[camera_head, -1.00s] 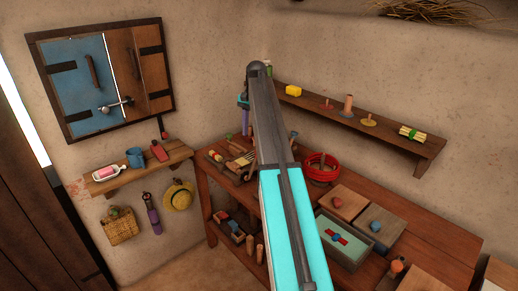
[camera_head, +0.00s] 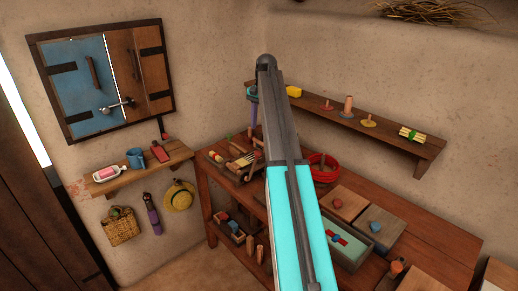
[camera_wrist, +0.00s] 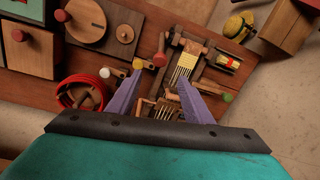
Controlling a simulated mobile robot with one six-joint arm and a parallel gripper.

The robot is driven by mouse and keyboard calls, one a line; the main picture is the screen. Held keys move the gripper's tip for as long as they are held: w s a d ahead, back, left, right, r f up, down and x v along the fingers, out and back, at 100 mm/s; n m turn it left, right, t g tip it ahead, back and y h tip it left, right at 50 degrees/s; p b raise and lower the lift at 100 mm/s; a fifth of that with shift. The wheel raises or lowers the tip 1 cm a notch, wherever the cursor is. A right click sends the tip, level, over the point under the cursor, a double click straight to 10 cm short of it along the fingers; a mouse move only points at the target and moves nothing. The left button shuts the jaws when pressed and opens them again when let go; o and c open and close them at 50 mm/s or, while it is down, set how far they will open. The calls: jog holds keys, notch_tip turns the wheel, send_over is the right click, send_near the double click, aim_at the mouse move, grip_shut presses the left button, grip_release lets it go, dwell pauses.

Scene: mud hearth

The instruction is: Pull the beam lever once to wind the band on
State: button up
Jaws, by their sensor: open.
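A small wooden band loom (camera_wrist: 185,65) with pale threads stands on the bench; it shows in the wrist view and beside my arm in the head view (camera_head: 241,160). Short levers or pegs with knobs stand around it: a red knob (camera_wrist: 159,60), a yellow knob (camera_wrist: 138,64) and a green knob (camera_wrist: 228,97). I cannot tell for sure which is the beam lever. My gripper (camera_wrist: 155,76) has its purple fingers apart and empty, above the loom's near side. In the head view the gripper (camera_head: 253,112) is partly hidden by my arm.
A red coil (camera_wrist: 82,89) lies left of the loom on the bench (camera_head: 430,228). Wooden boxes with knobs (camera_head: 347,203) fill the bench's right part. A wall shelf (camera_head: 385,135) with small items runs behind. A shuttered window (camera_head: 103,75) and small shelf are at left.

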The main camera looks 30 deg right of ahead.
aim_at(259, 152)
jog(key=f+p, duration=0.1)
jog(key=f, duration=0.3)
jog(key=f+p, duration=0.1)
jog(key=f, duration=0.3)
jog(key=w+f, duration=0.1)
jog(key=f, duration=0.2)
jog(key=shift+a+f+p, duration=0.2)
jog(key=shift+f+p, duration=0.2)
jog(key=shift+c, duration=0.4)
grip_shut()
